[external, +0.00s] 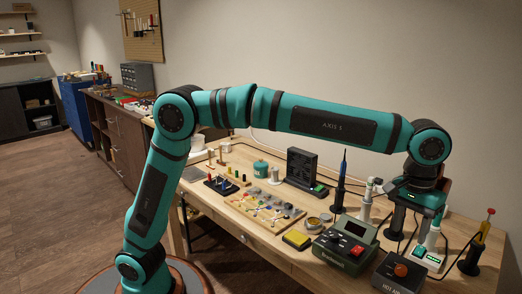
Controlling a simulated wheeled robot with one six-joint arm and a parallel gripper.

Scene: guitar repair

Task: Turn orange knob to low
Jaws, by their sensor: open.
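The orange knob (401,270) sits on the front of a dark box marked "HOT AIR" (388,284) at the lower right of the table, partly cut off by the picture's bottom edge. The knob's pointer and any low mark are too small to read. My gripper (414,230) hangs from the wrist, pointing down, above and behind the hot air box. Its dark fingers are apart and nothing shows between them. It appears clear of the knob.

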